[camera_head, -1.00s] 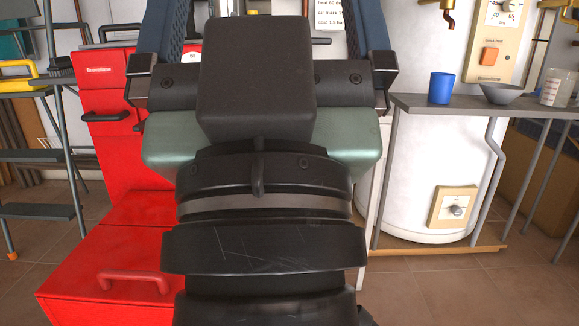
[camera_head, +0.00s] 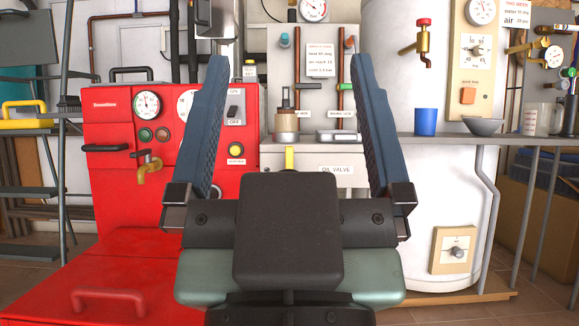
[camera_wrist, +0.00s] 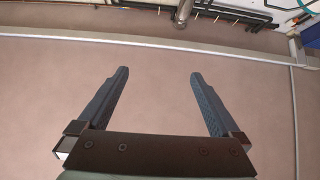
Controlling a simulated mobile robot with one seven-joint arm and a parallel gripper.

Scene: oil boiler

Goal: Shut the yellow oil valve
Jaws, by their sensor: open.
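The yellow oil valve handle (camera_head: 289,158) shows as a short upright yellow piece just above my gripper's body in the head view. It is beside the white "OIL VALVE" label (camera_head: 335,169) on the pale cabinet front. Its lower part is hidden behind my gripper. My gripper (camera_head: 290,62) is open and empty, its two blue fingers spread wide on either side of the valve's place in the picture. The fingers also show apart and empty in the wrist view (camera_wrist: 159,73). I see no valve in that view. How far my gripper is from the valve I cannot tell.
The red boiler (camera_head: 110,165) with gauges and a brass tap (camera_head: 149,167) stands left. A white tank (camera_head: 400,215) with a red-handled tap (camera_head: 424,42) stands right, behind a grey shelf holding a blue cup (camera_head: 426,122) and grey bowl (camera_head: 482,126). Copper pipes rise behind my fingers.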

